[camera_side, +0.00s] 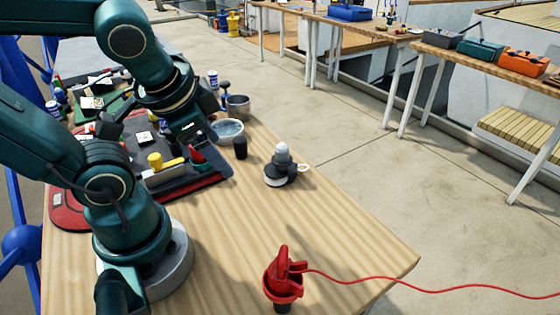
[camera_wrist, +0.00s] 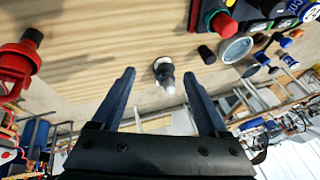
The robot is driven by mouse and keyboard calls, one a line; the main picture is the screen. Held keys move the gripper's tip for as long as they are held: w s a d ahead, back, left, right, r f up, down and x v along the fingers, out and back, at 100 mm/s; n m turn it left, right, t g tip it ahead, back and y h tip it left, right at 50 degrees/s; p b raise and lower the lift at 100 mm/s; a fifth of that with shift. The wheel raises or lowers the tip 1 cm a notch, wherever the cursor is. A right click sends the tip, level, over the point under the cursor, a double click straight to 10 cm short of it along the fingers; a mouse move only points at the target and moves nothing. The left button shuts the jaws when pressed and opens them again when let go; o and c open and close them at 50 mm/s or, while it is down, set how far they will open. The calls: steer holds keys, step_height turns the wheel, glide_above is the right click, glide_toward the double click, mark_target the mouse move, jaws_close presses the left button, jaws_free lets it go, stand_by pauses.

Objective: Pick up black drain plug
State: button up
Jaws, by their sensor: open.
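A small black cylinder (camera_side: 240,147), which looks like the drain plug, stands upright on the wooden table beside the dark tray's right corner. It also shows in the wrist view (camera_wrist: 206,54), just right of the right fingertip and apart from it. My gripper (camera_wrist: 159,75) is open, with nothing between its fingers touching them. In the side view the wrist is above the tray, left of the black cylinder, and the fingers are hard to make out.
A grey-and-black fitting with a white top (camera_side: 281,166) stands right of the cylinder. A glass bowl (camera_side: 228,131) and a metal cup (camera_side: 238,106) stand behind it. A red device with a cord (camera_side: 285,275) is at the front. The table's right side is mostly clear.

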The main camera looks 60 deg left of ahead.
steer(key=w+a+f+m+g+y, duration=0.1)
steer(key=a+f+m+g+y, duration=0.15)
steer(key=a+m+y, duration=0.4)
steer(key=m+t+y, duration=0.1)
steer(key=m+y, duration=0.3)
steer(key=m, duration=0.5)
glide_above(241, 148)
steer(key=s+d, duration=0.2)
step_height(241, 148, down, 4)
steer(key=r, duration=0.1)
steer(key=f+m, duration=0.1)
steer(key=f, duration=0.1)
steer(key=w+f+m+t, duration=0.1)
steer(key=f+m, duration=0.2)
steer(key=f, duration=0.1)
steer(key=shift+w+d+f+h, duration=0.1)
steer(key=shift+w+d+h, duration=0.15)
steer(key=shift+d, duration=0.15)
steer(key=shift+s+f+m, duration=0.15)
steer(key=shift+f+m, duration=0.15)
steer(key=shift+m, duration=0.05)
steer(key=shift+f, duration=0.15)
steer(key=shift+x, duration=2.45)
jaws_close()
